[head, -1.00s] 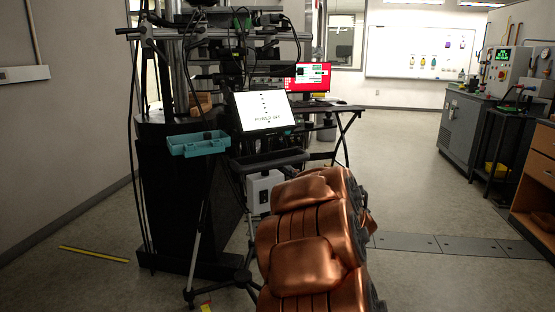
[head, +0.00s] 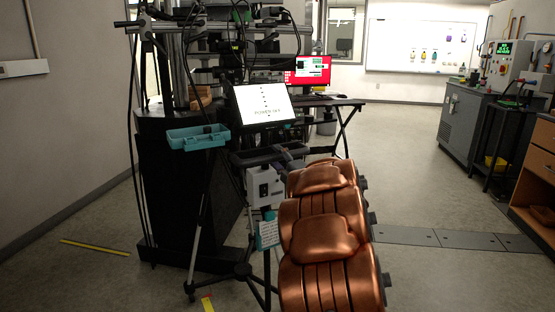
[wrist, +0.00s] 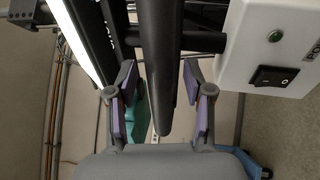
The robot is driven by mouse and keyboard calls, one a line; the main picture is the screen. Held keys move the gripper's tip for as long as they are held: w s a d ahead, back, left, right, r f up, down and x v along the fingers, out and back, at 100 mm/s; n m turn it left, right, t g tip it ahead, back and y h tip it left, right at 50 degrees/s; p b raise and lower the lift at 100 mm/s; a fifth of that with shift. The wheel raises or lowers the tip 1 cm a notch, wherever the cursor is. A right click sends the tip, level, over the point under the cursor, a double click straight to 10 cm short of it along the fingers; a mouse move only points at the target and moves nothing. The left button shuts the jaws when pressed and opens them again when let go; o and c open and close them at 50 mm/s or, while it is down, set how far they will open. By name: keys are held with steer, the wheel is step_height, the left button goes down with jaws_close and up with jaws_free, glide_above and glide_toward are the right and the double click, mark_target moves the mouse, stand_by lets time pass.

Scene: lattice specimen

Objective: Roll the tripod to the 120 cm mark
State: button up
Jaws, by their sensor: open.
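The tripod (head: 196,245) stands at centre left in the head view on thin dark legs, carrying a tablet with a white screen (head: 263,104), a teal tray (head: 198,139) and a white switch box (head: 266,187). The box also shows at the right of the wrist view (wrist: 275,45). My gripper (wrist: 159,68) is open in the wrist view. A dark rounded bar (wrist: 158,35) lies between its purple-padded fingers, with visible gaps on both sides. In the head view my copper arm hides part of the tripod's base.
A tall black machine (head: 185,195) stands close behind the tripod. A yellow strip (head: 95,247) lies on the floor at left. A desk with a red monitor (head: 307,70) is behind. Grey cabinets (head: 465,125) line the right. The floor between is mostly clear.

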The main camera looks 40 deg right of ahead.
steer(key=shift+w, duration=0.2)
steer(key=shift+c, duration=0.5)
jaws_close()
